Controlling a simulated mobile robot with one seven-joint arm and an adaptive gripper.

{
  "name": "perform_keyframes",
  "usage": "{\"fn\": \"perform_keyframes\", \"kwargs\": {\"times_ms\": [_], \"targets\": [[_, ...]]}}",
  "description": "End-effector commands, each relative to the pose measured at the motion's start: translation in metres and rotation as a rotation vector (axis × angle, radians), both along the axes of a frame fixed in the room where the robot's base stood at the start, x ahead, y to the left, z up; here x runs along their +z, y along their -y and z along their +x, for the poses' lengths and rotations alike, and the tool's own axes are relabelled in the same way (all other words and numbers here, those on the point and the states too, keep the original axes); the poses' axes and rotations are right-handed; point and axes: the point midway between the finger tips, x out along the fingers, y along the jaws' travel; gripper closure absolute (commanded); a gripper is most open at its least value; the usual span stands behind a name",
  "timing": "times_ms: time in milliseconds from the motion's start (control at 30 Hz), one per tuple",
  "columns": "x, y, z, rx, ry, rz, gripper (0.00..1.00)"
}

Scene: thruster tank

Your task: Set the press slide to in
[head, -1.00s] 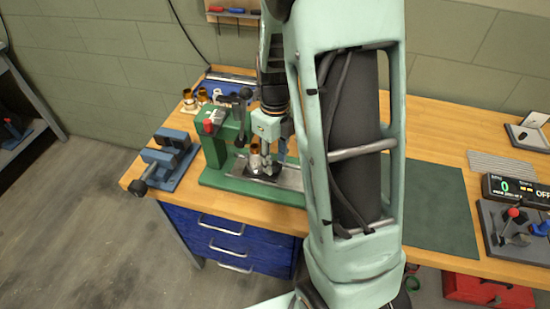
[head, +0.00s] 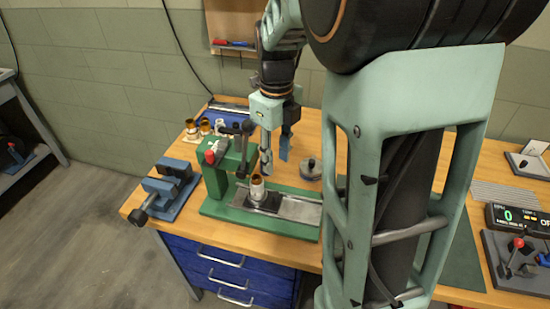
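The green press (head: 216,178) stands on the bench with a red knob and a dark lever at its top. Its metal press slide (head: 298,209) lies along the green base and reaches out to the right of the press frame. A dark holder on the slide bears a small white cup with a copper-coloured rim (head: 257,188), upright and to the right of the frame. My gripper (head: 276,158) points down above and behind the slide, close to the cup. Its fingers are apart with nothing seen between them. Whether a finger touches the cup I cannot tell.
A grey round piece (head: 311,169) sits on the bench behind the slide. A blue vise (head: 166,189) stands to the left. Several small cups and a blue tray lie behind the press. My arm hides the bench middle. A control panel (head: 520,263) is at right.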

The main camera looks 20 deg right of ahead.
Motion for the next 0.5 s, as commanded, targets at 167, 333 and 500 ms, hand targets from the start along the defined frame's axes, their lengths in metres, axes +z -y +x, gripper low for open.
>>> {"fn": "perform_keyframes", "kwargs": {"times_ms": [167,333,500], "targets": [[-0.001,0.001,0.0,0.003,0.0,0.001,0.78],[-0.006,0.011,-0.003,0.054,-0.001,0.023,0.97],[-0.015,0.032,-0.01,0.188,0.013,0.077,1.0]]}}
